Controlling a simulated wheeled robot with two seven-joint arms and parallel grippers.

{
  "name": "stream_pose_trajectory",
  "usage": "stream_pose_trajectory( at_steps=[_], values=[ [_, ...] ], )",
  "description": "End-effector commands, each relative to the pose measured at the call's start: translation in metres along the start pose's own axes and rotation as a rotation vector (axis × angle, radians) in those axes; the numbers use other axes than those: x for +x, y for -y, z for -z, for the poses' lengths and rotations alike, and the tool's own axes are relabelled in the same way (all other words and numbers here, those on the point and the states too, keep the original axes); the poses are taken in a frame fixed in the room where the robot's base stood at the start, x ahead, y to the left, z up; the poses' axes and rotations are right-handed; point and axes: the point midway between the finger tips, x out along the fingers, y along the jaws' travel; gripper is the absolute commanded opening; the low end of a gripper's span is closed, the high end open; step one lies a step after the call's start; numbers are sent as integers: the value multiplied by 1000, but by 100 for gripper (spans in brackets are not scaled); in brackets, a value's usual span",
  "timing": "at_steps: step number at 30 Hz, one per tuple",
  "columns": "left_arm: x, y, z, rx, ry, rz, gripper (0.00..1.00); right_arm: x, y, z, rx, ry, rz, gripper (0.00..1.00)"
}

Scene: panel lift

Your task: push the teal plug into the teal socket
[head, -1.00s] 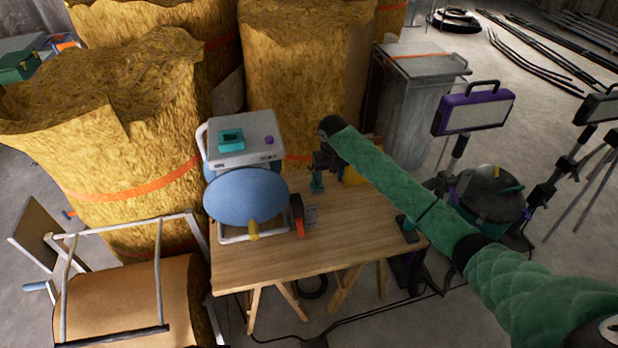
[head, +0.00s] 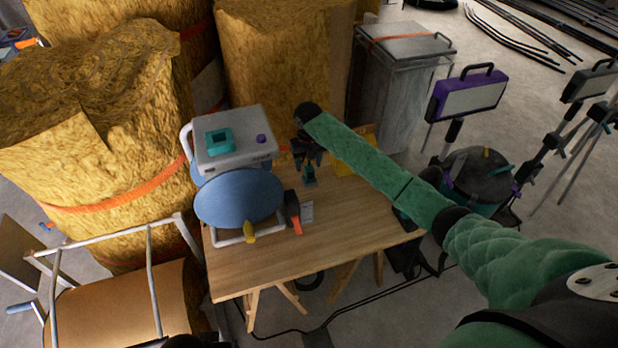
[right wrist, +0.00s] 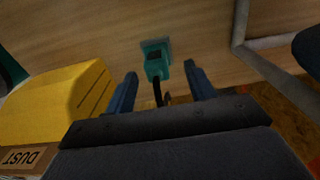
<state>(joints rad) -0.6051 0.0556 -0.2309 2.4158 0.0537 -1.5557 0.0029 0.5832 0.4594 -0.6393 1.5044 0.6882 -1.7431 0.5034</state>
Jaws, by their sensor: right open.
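The teal plug (head: 309,177) stands on the wooden table, below my right gripper (head: 308,161). In the right wrist view the plug (right wrist: 157,64) has a wider teal base and a dark cable, and shows between and just beyond the tips of my right gripper (right wrist: 159,76). The jaws are open and not closed on it. The teal socket (head: 211,147) is a square teal frame on top of the white box unit (head: 255,124), left of the plug. My left gripper is not in view.
A blue oval disc (head: 240,196) leans in front of the white unit. An orange-and-black tool (head: 293,212) lies beside it. A yellow box (right wrist: 55,105) stands close to my right gripper. The front of the table (head: 320,248) is clear. Insulation rolls (head: 110,125) stand behind.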

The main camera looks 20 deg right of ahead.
Motion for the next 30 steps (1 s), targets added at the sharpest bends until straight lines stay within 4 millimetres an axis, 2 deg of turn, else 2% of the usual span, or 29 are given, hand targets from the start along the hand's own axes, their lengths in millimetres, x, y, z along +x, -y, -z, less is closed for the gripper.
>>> stream_pose_trajectory(
  at_steps=[11,22,30],
  values=[
    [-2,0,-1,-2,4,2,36,6,0,0,-1,0,0,55],
    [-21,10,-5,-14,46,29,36,49,-5,6,0,1,0,55],
    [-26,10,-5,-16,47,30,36,57,-6,6,0,-1,0,55]
  ],
)
